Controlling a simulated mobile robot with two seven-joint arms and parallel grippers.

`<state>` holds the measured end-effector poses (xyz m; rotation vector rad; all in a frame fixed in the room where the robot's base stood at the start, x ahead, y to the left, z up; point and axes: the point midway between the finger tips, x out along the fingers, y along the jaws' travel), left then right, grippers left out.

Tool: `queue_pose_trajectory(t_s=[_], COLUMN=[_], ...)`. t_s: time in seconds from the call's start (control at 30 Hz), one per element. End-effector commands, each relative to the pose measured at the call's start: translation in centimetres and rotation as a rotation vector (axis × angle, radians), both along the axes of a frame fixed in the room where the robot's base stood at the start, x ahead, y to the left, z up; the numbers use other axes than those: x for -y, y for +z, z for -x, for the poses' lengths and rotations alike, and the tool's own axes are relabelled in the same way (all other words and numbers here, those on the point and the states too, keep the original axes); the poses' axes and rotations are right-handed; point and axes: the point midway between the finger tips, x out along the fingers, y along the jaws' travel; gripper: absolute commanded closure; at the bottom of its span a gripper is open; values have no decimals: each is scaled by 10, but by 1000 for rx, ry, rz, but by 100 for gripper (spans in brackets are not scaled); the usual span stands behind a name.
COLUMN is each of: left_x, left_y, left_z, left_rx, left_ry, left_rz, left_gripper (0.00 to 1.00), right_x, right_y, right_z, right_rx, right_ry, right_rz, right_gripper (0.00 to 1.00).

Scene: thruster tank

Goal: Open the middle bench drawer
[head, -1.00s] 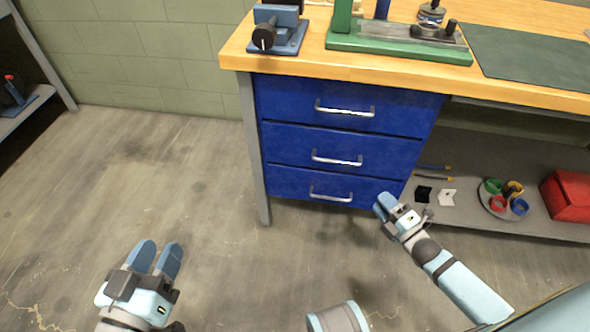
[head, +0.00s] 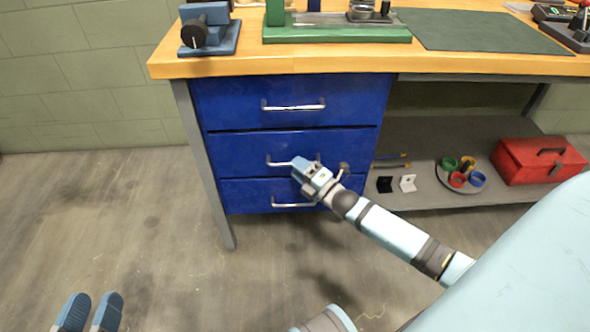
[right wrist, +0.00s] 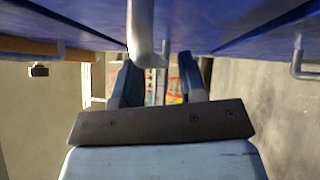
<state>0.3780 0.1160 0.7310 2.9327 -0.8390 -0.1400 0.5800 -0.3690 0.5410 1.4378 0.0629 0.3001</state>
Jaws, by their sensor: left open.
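The blue middle drawer (head: 240,148) is shut, between the upper drawer (head: 235,102) and the lower drawer (head: 245,194). Its silver handle (head: 279,163) is partly hidden by my right gripper (head: 303,166). In the right wrist view, my right gripper (right wrist: 158,80) is open, with one finger either side of the line of the handle (right wrist: 141,35). Contact between the fingers and the handle cannot be told. My left gripper (head: 90,310) is open and empty, low at the left over the floor, well away from the drawers.
The wooden bench top (head: 300,57) carries a blue vise-like device (head: 210,30), a green fixture (head: 335,32) and a dark mat (head: 475,30). A red toolbox (head: 540,160) and a plate of coloured rings (head: 442,178) sit on the lower shelf (head: 420,140). Floor at the left is clear.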

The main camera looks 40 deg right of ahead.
Motion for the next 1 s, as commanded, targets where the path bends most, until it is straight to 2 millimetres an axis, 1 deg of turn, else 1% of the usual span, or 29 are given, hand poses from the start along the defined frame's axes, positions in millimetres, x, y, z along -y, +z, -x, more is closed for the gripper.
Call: queue_pose_trajectory(t_s=[0.03, 0.2, 0.47, 0.57, 0.6, 0.63, 0.67, 1.0], left_x=[-1, -2, -2, -2, -2, -2, -2, -1], left_y=[-1, 0, 2, 2, 2, 2, 2, 4], left_z=[-1, -3, -3, -3, -3, -3, -3, -3], left_rx=[13, 34, 38, 38, 38, 38, 37, 29], left_ry=[0, 1, 0, 0, 0, 0, 0, -1], left_rz=[-7, -18, -18, -18, -18, -18, -18, -15], left_gripper=[57, 57, 57, 57, 57, 57, 57, 57], right_x=[-1, -4, -4, -4, -4, -4, -4, -6], right_y=[-1, 2, 3, 2, 3, 2, 2, 3], right_z=[-6, -15, -15, -15, -15, -15, -15, -13], right_rx=[1, 1, 0, 0, 0, 0, 0, -1], right_ry=[0, 1, 1, 1, 1, 1, 1, 1], right_rz=[1, 0, 0, 0, 0, 0, 0, -1], right_gripper=[62, 62, 62, 83, 92, 99, 100, 100])
